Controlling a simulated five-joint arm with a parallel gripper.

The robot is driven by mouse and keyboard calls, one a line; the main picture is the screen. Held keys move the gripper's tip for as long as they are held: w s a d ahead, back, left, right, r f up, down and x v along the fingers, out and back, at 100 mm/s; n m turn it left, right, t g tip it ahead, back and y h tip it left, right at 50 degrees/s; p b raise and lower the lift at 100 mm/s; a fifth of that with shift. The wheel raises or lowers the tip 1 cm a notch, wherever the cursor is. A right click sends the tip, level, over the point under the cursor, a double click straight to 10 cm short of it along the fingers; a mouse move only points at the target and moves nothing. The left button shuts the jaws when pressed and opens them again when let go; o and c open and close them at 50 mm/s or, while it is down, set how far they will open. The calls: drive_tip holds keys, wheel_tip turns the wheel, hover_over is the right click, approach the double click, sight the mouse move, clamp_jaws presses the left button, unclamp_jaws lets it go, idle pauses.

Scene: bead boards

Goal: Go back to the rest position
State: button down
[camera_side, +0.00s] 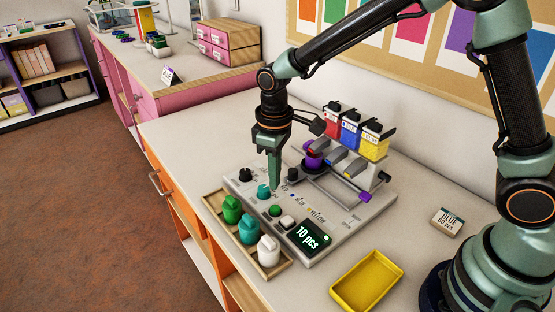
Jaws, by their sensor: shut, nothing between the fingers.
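My gripper (274,180) points straight down over the grey bead board (330,228). Its fingers are shut with nothing between them. The fingertips are just above or beside a teal knob (263,191); I cannot tell if they touch it. A dark knob (246,175) stands to the left and a green button (275,210) in front. The board's small screen (311,236) reads "10 pcs". A purple cup (313,159) sits at the back of the board, below the red, blue (350,130) and yellow (375,145) bead containers.
A wooden tray (284,265) with green, teal and white bottles stands in front of the board. An empty yellow tray (367,281) and a small box labelled "BLUE" (447,221) lie at right. The tabletop left of the board (195,135) is clear.

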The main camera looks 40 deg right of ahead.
drive_tip(key=s+d+r+m+t, duration=0.5)
drive_tip(key=s+d+r+m, duration=0.1)
drive_tip(key=s+d+r, duration=0.6)
wheel_tip(320, 180, up, 3)
drive_tip(key=shift+s+d+f+t, duration=0.15)
drive_tip(key=shift+d+t, duration=0.15)
drive_tip(key=shift+d, duration=0.3)
drive_tip(key=shift+a, duration=0.1)
idle(3.3)
